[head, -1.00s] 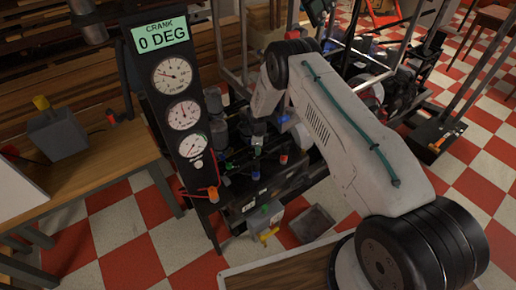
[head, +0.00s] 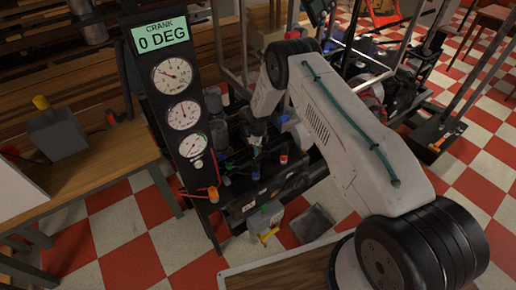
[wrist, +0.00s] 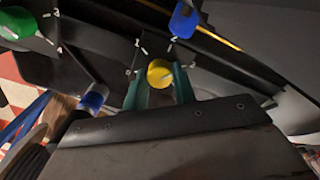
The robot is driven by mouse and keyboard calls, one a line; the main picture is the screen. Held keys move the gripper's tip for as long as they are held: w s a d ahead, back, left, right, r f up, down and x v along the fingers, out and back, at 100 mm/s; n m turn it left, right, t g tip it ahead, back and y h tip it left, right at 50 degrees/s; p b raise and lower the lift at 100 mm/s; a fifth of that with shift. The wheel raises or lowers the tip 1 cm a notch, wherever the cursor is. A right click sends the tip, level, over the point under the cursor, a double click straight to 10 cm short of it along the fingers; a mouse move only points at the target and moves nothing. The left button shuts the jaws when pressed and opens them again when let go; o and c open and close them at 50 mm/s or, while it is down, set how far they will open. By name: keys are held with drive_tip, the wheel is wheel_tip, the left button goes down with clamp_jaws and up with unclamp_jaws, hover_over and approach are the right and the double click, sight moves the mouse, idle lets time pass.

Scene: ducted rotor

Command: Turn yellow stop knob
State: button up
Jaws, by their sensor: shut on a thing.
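The yellow knob (wrist: 160,74) shows in the wrist view as a round cap with a slot-like mark. It sits between the two teal fingers of my gripper (wrist: 159,82). The gripper is shut on the knob, with one finger on each side. White tick marks stand on the dark panel around it. In the head view my gripper (head: 257,146) reaches down to the dark control panel below the gauges. The knob cannot be made out there, as the gripper covers that spot.
A blue knob (wrist: 183,20), a green knob (wrist: 14,22) and another blue knob (wrist: 93,98) surround it. The gauge column (head: 182,115) reads "CRANK 0 DEG" and stands left of my arm. A red knob (head: 284,159) is close to the right. A wooden bench (head: 95,160) stands at left.

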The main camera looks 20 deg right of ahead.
drive_tip(key=o, duration=1)
drive_tip(key=shift+r, duration=3.95)
